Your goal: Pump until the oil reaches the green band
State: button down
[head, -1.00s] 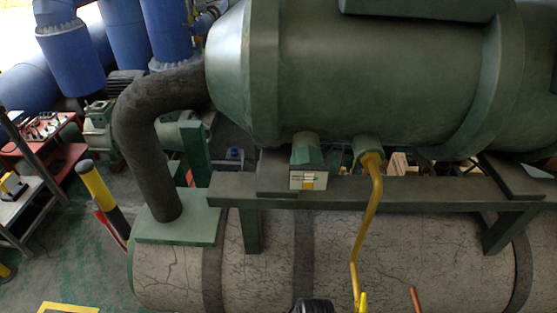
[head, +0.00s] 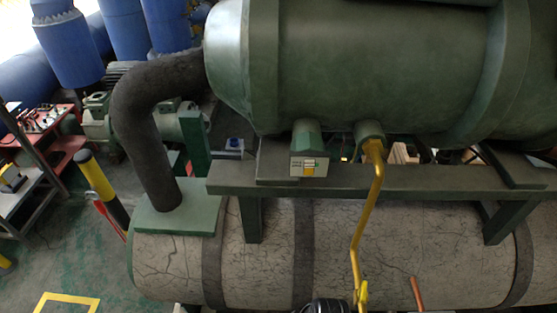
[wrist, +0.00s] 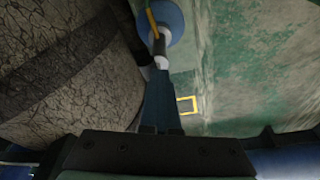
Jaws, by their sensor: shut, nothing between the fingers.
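My gripper (wrist: 160,78) is shut and empty in the wrist view, its narrow fingers together and pointing away from the camera. Past the fingertips is a blue round object (wrist: 172,22) with a yellow line over it and a pale fitting below; I cannot tell whether the fingers touch it. In the head view a yellow pipe (head: 365,212) runs down from a fitting under the green vessel (head: 370,70). I cannot make out a pump handle, an oil level or a green band.
A cracked, pale horizontal cylinder (head: 400,250) lies below the green frame (head: 370,181). A thick black pipe (head: 138,115) bends down at the left. A yellow-black post (head: 97,180) and a red bench (head: 35,125) stand further left. Green floor (head: 70,240) is open there.

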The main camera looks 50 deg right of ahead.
jog(key=shift+s, duration=0.15)
jog(key=w+v, duration=0.2)
jog(key=v, duration=0.7)
jog(key=shift+w+a+r, duration=0.15)
jog(key=shift+a+r, duration=0.15)
jog(key=shift+r, duration=0.35)
dwell(0.3)
